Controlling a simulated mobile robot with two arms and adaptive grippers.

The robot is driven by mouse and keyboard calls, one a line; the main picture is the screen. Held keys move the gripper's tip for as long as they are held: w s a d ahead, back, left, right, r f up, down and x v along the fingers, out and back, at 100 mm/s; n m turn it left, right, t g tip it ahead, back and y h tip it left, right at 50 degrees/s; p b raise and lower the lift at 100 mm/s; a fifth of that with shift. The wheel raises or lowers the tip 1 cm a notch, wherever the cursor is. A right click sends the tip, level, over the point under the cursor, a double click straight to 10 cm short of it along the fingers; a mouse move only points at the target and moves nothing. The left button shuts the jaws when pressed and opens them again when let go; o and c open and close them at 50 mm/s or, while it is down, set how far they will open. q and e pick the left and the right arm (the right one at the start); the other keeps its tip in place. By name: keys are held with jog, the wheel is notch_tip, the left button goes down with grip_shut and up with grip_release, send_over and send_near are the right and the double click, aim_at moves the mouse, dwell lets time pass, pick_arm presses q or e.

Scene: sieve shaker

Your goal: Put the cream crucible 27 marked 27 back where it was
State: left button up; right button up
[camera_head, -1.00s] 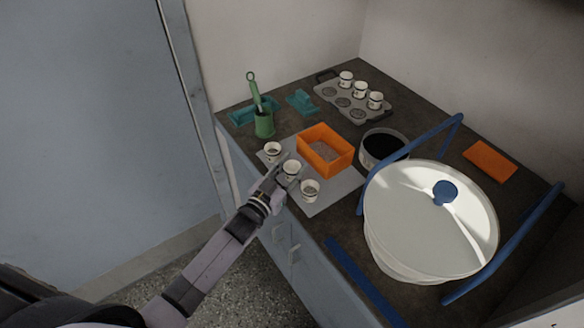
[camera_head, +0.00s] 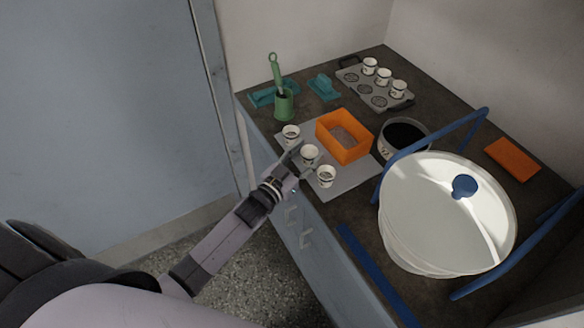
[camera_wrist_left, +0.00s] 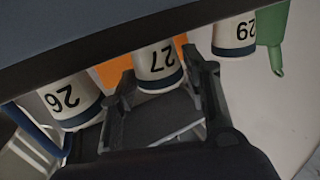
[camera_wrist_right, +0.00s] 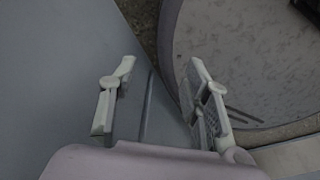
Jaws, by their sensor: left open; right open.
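The cream crucible 27 (camera_head: 310,154) stands upright in the middle of a row of three on the grey mat (camera_head: 345,184). In the left wrist view, crucible 27 (camera_wrist_left: 157,68), with its dark band and number, sits between the fingers of my left gripper (camera_head: 299,156), which is open. I cannot tell if a finger touches it. Crucible 26 (camera_wrist_left: 70,102) and crucible 29 (camera_wrist_left: 235,32) stand on either side. My right gripper (camera_wrist_right: 162,95) is open and empty in its wrist view; the head view does not show it.
A grey tray (camera_head: 352,93) at the back holds three crucibles in one row; its other row is empty. An orange box (camera_head: 344,136) stands beside the crucibles. A green holder (camera_head: 284,105), black-filled pan (camera_head: 404,137) and large white lidded bowl (camera_head: 447,215) crowd the bench.

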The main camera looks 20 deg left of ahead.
pick_arm(q)
jog(key=v, duration=1.1)
jog(key=s+a+f+g+y, duration=0.1)
jog(key=s+f+g, duration=0.15)
jog(key=f, duration=0.75)
jog(key=s+a+f+n+g+y, duration=0.15)
jog(key=s+f, duration=0.25)
jog(key=f, duration=0.6)
jog(key=s+a+f+g+y, duration=0.1)
jog(key=s+f+g, duration=0.25)
jog(key=f, duration=0.55)
jog(key=s+f+g, duration=0.3)
jog(key=s+f, duration=0.2)
jog(key=s, duration=0.4)
jog(key=s+f+g, duration=0.3)
jog(key=s+f, duration=0.3)
jog(key=s, duration=0.4)
jog(key=s+f+g+y, duration=0.1)
jog(key=s+f+g, duration=0.2)
jog(key=s+f, duration=0.3)
jog(key=s+m+b, duration=0.1)
jog(key=s, duration=0.3)
jog(key=shift+d+f, duration=0.15)
jog(key=shift+f, duration=0.05)
